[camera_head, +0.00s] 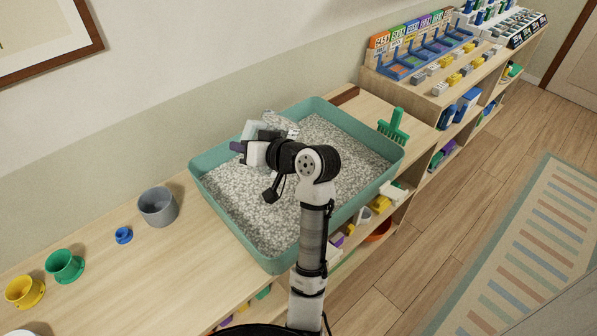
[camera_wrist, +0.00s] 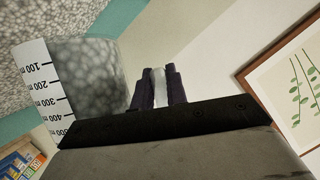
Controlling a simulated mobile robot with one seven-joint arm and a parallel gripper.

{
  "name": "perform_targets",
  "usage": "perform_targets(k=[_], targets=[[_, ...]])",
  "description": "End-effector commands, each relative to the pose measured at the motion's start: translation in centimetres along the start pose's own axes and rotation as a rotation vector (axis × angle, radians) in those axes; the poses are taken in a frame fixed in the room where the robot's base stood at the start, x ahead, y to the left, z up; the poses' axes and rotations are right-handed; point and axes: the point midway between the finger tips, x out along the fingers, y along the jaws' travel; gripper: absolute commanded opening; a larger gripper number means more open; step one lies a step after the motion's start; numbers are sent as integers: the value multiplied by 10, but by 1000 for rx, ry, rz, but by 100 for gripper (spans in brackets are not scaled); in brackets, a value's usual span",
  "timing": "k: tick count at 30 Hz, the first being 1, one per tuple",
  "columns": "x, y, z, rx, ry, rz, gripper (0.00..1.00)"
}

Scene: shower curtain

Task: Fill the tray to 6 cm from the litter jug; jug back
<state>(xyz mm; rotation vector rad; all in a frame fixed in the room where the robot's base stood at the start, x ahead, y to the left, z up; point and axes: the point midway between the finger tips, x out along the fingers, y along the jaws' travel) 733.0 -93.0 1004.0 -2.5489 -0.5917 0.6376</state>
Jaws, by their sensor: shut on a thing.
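The teal tray (camera_head: 232,232) sits on the wooden bench top and holds a broad bed of grey-white litter (camera_head: 335,150). The litter's depth cannot be read. My gripper (camera_head: 238,147) is above the tray's far-left part, shut on the handle of the clear litter jug (camera_head: 254,128). In the wrist view, my gripper's dark fingers (camera_wrist: 158,88) close around the pale handle. There the jug (camera_wrist: 88,75) shows a white millilitre scale with its numbers upside down, so it looks strongly tipped over the tray. Speckled grey shows through its wall; whether litter is inside cannot be told.
A green rake-like tool (camera_head: 393,127) stands right of the tray. A grey cup (camera_head: 158,207), a small blue piece (camera_head: 123,235), a green cup (camera_head: 64,266) and a yellow cup (camera_head: 25,291) stand left. Shelves of coloured items (camera_head: 440,62) lie beyond. The wall is close behind.

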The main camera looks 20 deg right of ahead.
Motion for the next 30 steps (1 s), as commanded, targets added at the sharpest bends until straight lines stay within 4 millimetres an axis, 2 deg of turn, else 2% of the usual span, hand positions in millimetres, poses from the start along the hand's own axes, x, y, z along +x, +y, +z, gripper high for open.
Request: perform_targets(k=[11,18,30], targets=[[-2,-2,-4,17,4,-9,0],[-6,-6,-14,106,4,-46,0],[-5,-4,-12,124,4,-54,0]])
